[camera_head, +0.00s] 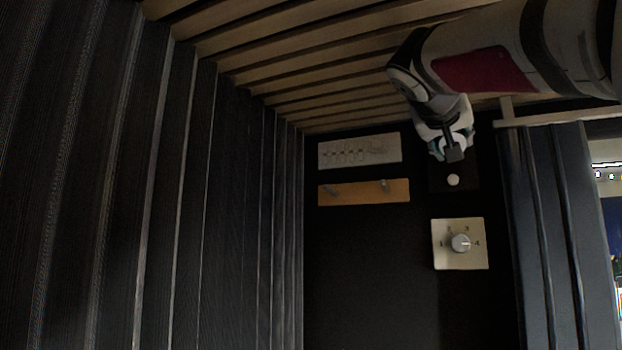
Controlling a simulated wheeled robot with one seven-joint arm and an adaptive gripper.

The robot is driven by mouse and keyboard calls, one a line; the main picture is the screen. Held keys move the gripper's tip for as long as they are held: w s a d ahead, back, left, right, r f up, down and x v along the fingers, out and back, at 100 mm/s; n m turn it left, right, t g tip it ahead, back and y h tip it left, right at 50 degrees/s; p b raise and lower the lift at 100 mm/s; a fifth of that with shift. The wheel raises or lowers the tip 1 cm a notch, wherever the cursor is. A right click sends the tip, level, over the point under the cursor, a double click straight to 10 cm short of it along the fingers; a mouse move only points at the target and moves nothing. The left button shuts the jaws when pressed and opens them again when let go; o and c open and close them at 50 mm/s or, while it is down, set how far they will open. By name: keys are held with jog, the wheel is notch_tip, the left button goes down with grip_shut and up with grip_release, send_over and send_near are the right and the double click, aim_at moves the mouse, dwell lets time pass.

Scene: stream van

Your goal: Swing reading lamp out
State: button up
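My gripper (453,150) is at the end of my white and dark red arm, at the upper right, in front of the dark back wall. It is small and dark here, so I cannot tell whether its fingers are open or shut. Just below it is a small white round piece (453,180) on a dark square plate (469,178). This may be part of the reading lamp, but I cannot tell for sure. My gripper overlaps the plate's upper part in the picture. I cannot tell whether they touch. No other lamp shape is clear.
A cream dial panel (443,260) with a round knob (460,243) sits below. Left of my gripper are a pale switch panel (335,150) and a wooden hook board (350,192). Slats (290,45) run above, ribbed dark panels (100,200) fill the left, and a dark panel (555,230) stands right.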

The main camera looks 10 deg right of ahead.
dwell(0.3)
jog(key=o, duration=1.1)
jog(key=shift+o, duration=0.2)
jog(key=shift+s, duration=0.1)
jog(key=v, duration=0.7)
jog(key=shift+a, duration=0.2)
jog(key=shift+s+r, duration=0.1)
